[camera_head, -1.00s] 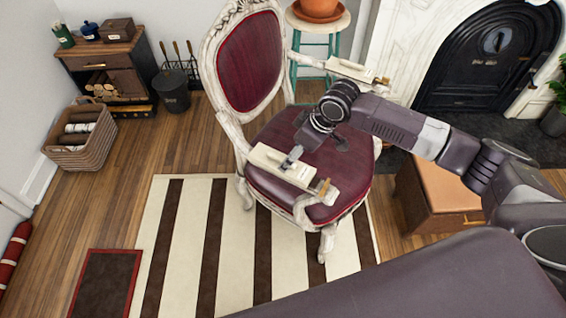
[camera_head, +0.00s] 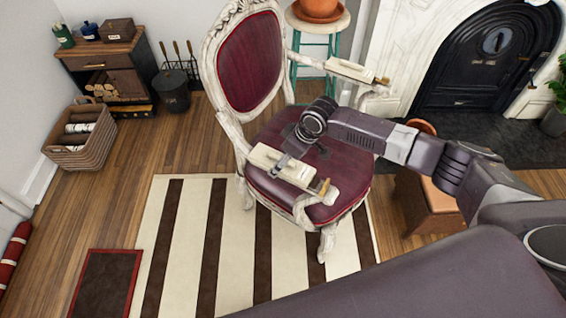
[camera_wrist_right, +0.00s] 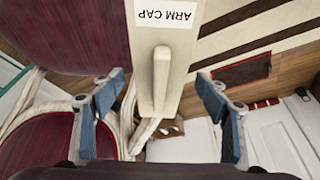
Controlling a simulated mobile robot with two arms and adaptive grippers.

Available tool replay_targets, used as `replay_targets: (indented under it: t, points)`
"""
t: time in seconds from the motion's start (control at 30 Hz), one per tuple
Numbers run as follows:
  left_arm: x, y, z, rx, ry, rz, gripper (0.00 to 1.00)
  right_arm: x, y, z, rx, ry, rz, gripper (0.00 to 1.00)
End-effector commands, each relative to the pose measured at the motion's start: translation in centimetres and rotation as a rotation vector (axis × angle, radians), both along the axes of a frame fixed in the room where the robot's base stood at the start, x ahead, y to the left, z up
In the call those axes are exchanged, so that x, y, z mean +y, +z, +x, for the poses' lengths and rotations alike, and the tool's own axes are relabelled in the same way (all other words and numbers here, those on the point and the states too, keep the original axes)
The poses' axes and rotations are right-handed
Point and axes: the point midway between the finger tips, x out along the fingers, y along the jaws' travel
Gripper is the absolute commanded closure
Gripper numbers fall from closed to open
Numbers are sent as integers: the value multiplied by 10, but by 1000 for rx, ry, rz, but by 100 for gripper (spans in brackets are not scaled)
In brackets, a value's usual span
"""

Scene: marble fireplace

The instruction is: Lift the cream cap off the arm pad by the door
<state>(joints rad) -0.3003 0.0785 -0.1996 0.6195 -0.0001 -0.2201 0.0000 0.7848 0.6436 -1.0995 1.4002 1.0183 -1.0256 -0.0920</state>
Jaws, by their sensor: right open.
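The cream cap (camera_head: 298,174) lies on the near armrest of the carved white chair with dark red upholstery. In the right wrist view the cap (camera_wrist_right: 143,55) carries an "ARM CAP" label and a raised bar-shaped grip. My right gripper (camera_head: 278,163) is at the cap's inner side in the head view. In the wrist view my right gripper (camera_wrist_right: 159,98) is open, with one blue-padded finger on each side of the grip and clear gaps between. The arm pad under the cap is mostly hidden. My left gripper is not in view.
A similar cream cap (camera_head: 350,70) lies on the chair's far armrest. The red seat (camera_head: 325,160) is below my right arm. A brown ottoman (camera_head: 440,207) stands at the right, a striped rug (camera_head: 185,250) below. A white door (camera_wrist_right: 275,130) shows in the wrist view.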

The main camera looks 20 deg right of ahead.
Motion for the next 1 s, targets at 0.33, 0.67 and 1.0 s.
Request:
replay_targets:
  t: [0.33,0.67,1.0]
  points:
    - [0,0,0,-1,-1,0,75,0,0,0,1,0,-1,67]
    - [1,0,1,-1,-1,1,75,0,1,0,0,0,0,77]
    - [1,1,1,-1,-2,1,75,0,37,1,-3,1,1,77]
